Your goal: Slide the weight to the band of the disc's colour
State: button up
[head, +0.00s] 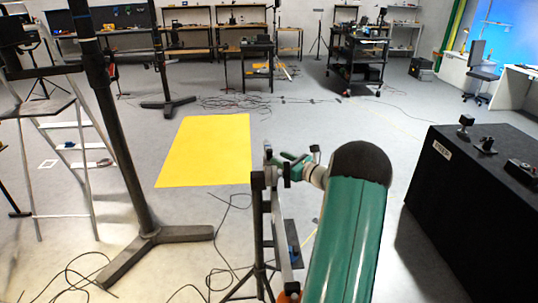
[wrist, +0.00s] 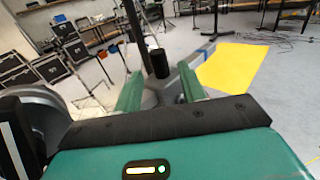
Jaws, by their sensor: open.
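My gripper (wrist: 159,76) is open in the wrist view, its two green fingers apart. A black cylinder (wrist: 158,64), which looks like the weight, stands between and just beyond the fingertips, with nothing gripped. A small blue patch (wrist: 205,52), perhaps a band, shows beyond the right finger. In the head view my gripper (head: 291,166) is at the upper end of a narrow slider rail (head: 278,225) on a stand. An orange patch (head: 288,297) is at the rail's near end, partly cut off. I cannot make out the disc; my arm hides part of the area.
A dark post (head: 112,130) with splayed feet stands left of the rail. A yellow mat (head: 208,150) lies on the floor beyond. Cables (head: 225,265) lie around the stand. Open floor lies behind.

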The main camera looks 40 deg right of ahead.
aim_at(270, 154)
jog(key=w, duration=0.5)
jog(key=shift+w+a, duration=0.25)
jog(key=shift+w, duration=0.1)
jog(key=shift+s, duration=0.1)
grip_shut()
